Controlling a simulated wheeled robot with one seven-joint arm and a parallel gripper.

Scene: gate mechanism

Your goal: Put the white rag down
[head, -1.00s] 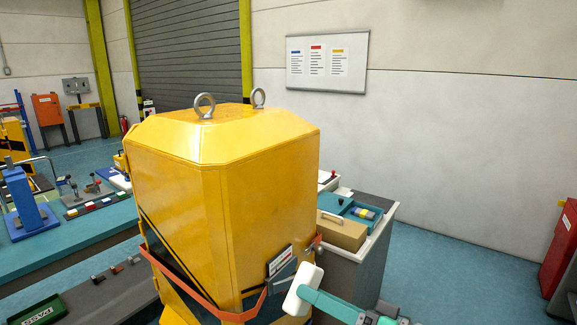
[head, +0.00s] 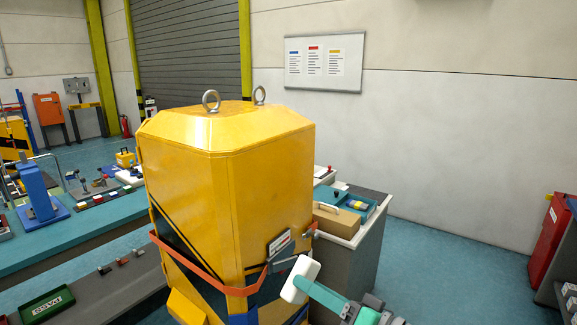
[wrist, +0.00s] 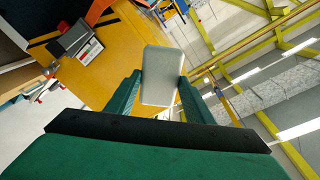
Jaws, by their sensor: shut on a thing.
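The white rag (head: 301,279) shows as a pale, block-shaped piece in front of the lower right of the yellow housing. My gripper (head: 312,286) comes in from the lower right, with teal fingers shut on it. In the wrist view the rag (wrist: 160,76) sits upright between the two green fingers of my gripper (wrist: 160,92). Whether the rag touches the housing cannot be told.
The large yellow housing (head: 225,165) with lifting eyes and a red strap (head: 200,265) fills the middle. A teal bench (head: 90,238) with tools stands left, with a green tray (head: 47,305) below. A grey cabinet (head: 362,250) stands behind right. Floor (head: 455,265) is clear farther right.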

